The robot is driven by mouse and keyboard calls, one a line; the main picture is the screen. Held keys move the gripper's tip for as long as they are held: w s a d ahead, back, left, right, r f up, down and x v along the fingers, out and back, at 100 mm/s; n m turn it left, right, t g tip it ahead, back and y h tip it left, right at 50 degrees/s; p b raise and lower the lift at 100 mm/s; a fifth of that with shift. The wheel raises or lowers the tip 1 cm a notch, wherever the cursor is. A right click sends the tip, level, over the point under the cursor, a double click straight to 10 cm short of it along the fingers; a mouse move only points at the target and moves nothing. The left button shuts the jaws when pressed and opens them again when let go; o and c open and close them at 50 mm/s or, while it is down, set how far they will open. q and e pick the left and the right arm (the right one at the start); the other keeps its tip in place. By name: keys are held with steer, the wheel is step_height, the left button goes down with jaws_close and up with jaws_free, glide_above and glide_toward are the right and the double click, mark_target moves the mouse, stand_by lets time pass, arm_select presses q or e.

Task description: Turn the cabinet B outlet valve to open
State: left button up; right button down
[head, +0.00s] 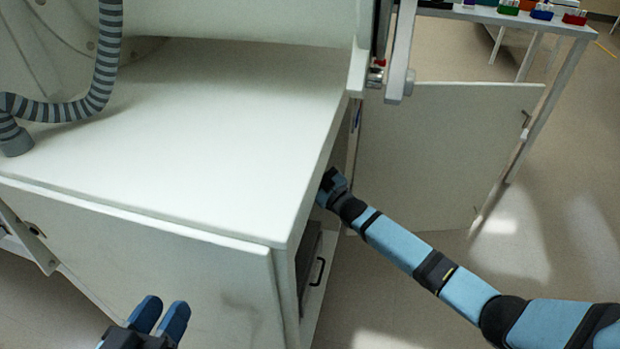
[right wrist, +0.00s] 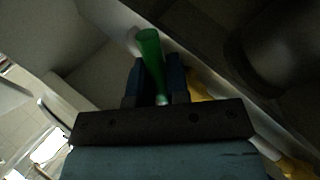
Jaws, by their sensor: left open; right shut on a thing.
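A green valve handle (right wrist: 151,50) shows in the right wrist view, running up from between my right gripper's fingers. My right gripper (right wrist: 155,75) is shut on this handle. No label shows, so I cannot tell from the picture which valve it is. In the head view the right arm reaches in at the open side of the white cabinet (head: 190,140), and its fingers are hidden inside. My left gripper (head: 160,318) is open and empty, low in front of the cabinet's closed front panel (head: 170,270).
An open cabinet door (head: 435,150) stands behind my right arm. A grey ribbed hose (head: 100,75) lies on the cabinet top. A table at the back right holds small coloured items (head: 541,12). Yellow parts (right wrist: 200,90) and a dark round body (right wrist: 280,45) are near the right gripper.

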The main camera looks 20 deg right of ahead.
steer(key=shift+w+n+y, duration=0.1)
steer(key=shift+n+y, duration=0.2)
steer(key=shift+n, duration=0.1)
arm_select(q)
steer(key=shift+f, duration=0.35)
steer(key=shift+w, duration=0.1)
arm_select(e)
steer(key=shift+d, duration=0.1)
steer(key=c, duration=1.1)
jaws_free()
steer(key=shift+r, duration=0.1)
arm_select(q)
steer(key=shift+r, duration=0.1)
steer(key=shift+a+r+t+p, duration=0.1)
steer(key=shift+r+t+p, duration=0.4)
steer(key=shift+r+p, duration=0.6)
steer(key=shift+a+r+t+p, duration=0.1)
steer(key=shift+r+t+p, duration=0.5)
steer(key=shift+r, duration=0.9)
arm_select(e)
steer(key=shift+f+v, duration=0.1)
steer(key=shift+v, duration=3.35)
steer(key=shift+f+v, duration=0.15)
steer(key=shift+v, duration=3.3)
